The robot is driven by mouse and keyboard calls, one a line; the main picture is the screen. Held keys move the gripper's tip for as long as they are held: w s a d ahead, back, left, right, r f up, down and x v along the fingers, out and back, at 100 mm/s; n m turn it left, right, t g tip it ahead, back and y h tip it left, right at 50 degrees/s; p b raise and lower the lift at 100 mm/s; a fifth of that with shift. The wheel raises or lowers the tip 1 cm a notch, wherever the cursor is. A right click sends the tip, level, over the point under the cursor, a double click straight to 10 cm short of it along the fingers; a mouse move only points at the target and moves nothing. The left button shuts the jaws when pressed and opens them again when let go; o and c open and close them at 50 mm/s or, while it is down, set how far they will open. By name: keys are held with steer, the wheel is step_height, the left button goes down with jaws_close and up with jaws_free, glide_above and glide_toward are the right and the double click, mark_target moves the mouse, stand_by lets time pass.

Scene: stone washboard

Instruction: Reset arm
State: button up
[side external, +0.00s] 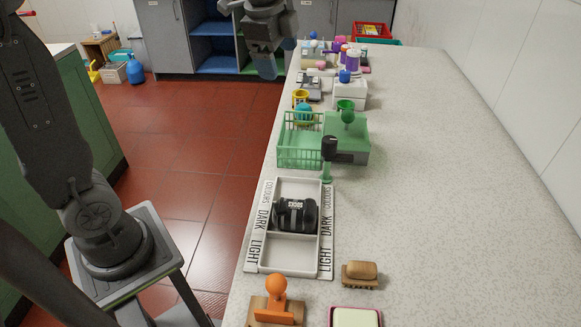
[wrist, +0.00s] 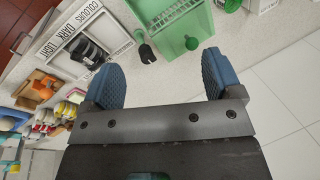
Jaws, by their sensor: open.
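My gripper (side external: 276,56) is at the top of the side view, raised near the far left edge of the counter. Its two blue fingers are spread wide, and nothing is between them in the wrist view (wrist: 160,78). A white sorting tray (side external: 291,236) with DARK, LIGHT and COLOURS labels lies on the near part of the counter. A bundle of black socks (side external: 295,214) sits in its middle compartment, beside the DARK labels. The tray (wrist: 66,38) and socks (wrist: 88,52) also show at the upper left of the wrist view, apart from the fingers.
A green basket and block (side external: 346,150) stand beyond the tray, with a black-headed tool (side external: 329,150) beside them. A wooden brush (side external: 360,274), an orange-knobbed wooden piece (side external: 275,287) and a pink-rimmed dish (side external: 355,319) are nearer. The counter's right side (side external: 460,200) is clear.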

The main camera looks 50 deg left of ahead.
steer(key=s+d+f+n+t, duration=0.1)
steer(key=s+d+f+n, duration=0.1)
steer(key=s+n, duration=0.4)
steer(key=s+d+f+n+t, duration=0.1)
steer(key=s+d+f+n, duration=0.2)
steer(key=s, duration=1)
steer(key=f+n, duration=0.1)
steer(key=n, duration=0.2)
steer(key=shift+s+d+n+h, duration=0.15)
steer(key=shift+d+n+h, duration=0.15)
steer(key=shift+d+h, duration=0.1)
steer(key=shift+c, duration=0.4)
